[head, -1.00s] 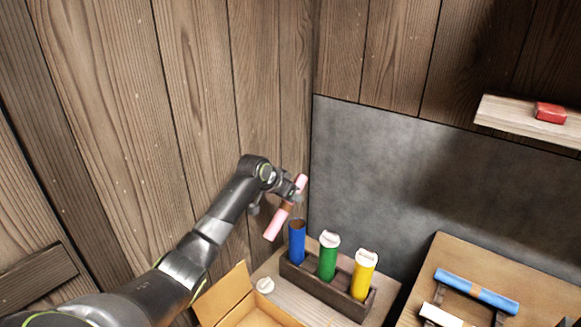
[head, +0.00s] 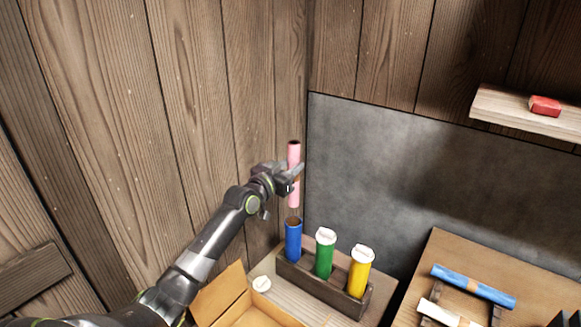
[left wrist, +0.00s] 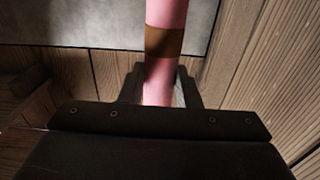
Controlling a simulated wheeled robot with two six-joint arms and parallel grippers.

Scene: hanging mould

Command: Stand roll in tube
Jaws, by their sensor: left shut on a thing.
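A pink roll (head: 294,160) with a brown band stands about upright in my left gripper (head: 291,179). The gripper is shut on it, and the roll's lower end is just above the open top of the blue tube (head: 293,242). In the left wrist view the pink roll (left wrist: 163,80) runs between the fingers (left wrist: 160,85), with its brown band beyond them. The green tube (head: 324,257) and yellow tube (head: 359,273) stand beside the blue one with white caps on. My right gripper is not in view.
A dark wooden rack (head: 323,288) holds the three tubes. A white cap (head: 262,284) lies on the table by an open cardboard box (head: 222,296). A blue roll (head: 473,285) lies on a stand at right. A shelf (head: 520,108) bears a red block (head: 545,105).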

